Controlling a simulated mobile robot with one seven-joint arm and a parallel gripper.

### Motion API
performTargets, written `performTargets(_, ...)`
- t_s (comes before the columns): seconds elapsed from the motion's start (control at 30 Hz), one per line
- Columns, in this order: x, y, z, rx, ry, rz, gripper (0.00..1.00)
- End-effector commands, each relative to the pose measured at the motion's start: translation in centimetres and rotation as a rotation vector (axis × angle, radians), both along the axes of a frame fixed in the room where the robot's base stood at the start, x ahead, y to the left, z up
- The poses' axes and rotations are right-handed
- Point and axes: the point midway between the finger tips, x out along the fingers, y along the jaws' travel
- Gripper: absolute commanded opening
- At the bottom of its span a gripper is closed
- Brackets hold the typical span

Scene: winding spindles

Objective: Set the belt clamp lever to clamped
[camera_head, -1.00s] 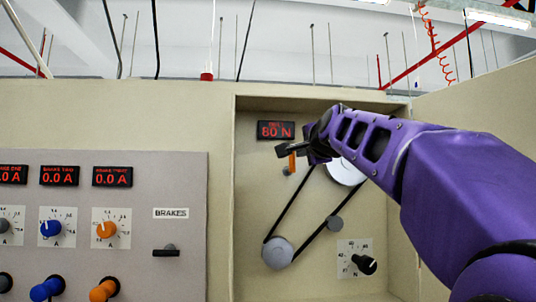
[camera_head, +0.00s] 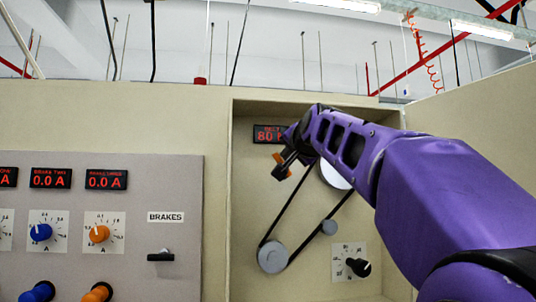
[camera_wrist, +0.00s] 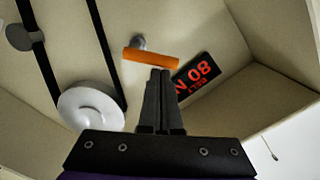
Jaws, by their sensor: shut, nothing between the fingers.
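The belt clamp lever, an orange bar (camera_wrist: 150,57) on a grey pivot, sits on the back panel of the recess. In the head view only part of the orange lever (camera_head: 279,157) shows, slanted beside my gripper (camera_head: 281,174). In the wrist view my gripper (camera_wrist: 161,72) is shut and empty, with its fingertips right at the bar's lower edge. I cannot tell whether they touch it. The belt display (camera_head: 269,134) reads 80 in red and is partly hidden by my arm.
A black belt runs around a large pale pulley (camera_wrist: 91,108), a lower grey pulley (camera_head: 272,257) and a small roller (camera_head: 329,227). A black knob (camera_head: 358,267) sits low right. The recess side wall (camera_wrist: 285,40) is near. The brakes panel (camera_head: 190,190) stands left.

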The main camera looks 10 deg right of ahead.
Motion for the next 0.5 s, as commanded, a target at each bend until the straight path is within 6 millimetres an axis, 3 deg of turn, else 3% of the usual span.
performTargets(0.5, 0.0, 2.1, -1.1, -0.486, 0.0, 0.002, 0.0)
